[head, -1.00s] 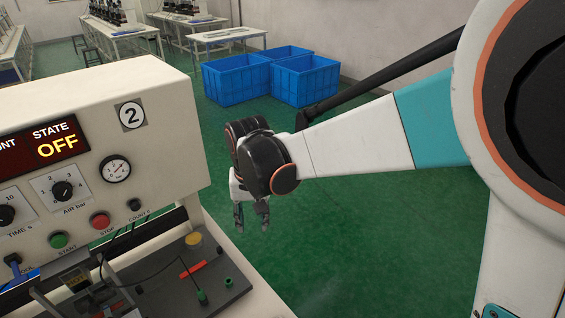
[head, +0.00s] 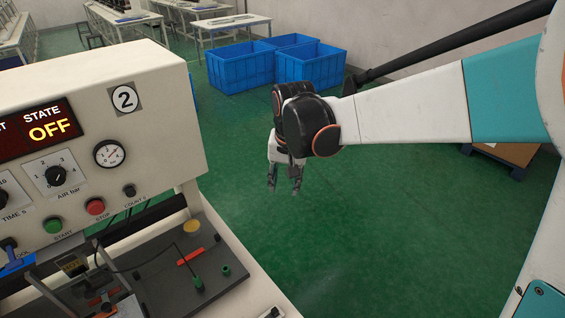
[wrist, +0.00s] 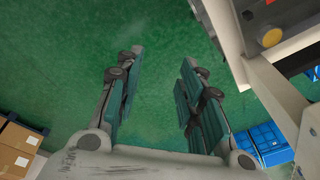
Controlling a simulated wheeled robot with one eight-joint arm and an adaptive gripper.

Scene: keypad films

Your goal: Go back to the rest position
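My gripper (head: 284,189) hangs fingers down over the green floor, to the right of the machine, at the end of my white and teal arm. In the wrist view my gripper (wrist: 158,75) has its two fingers well apart, with only green floor between them. It is open and empty. The machine (head: 160,120) marked 2 stands at the left, its display (head: 40,130) reading STATE OFF. My gripper is apart from the machine and its bench.
The machine's work plate (head: 165,275) carries a green knob (head: 198,282) and a red strip (head: 190,256). Blue crates (head: 240,72) stand on the floor behind my gripper. Cardboard boxes (wrist: 14,150) show at the wrist view's left. The floor around my gripper is clear.

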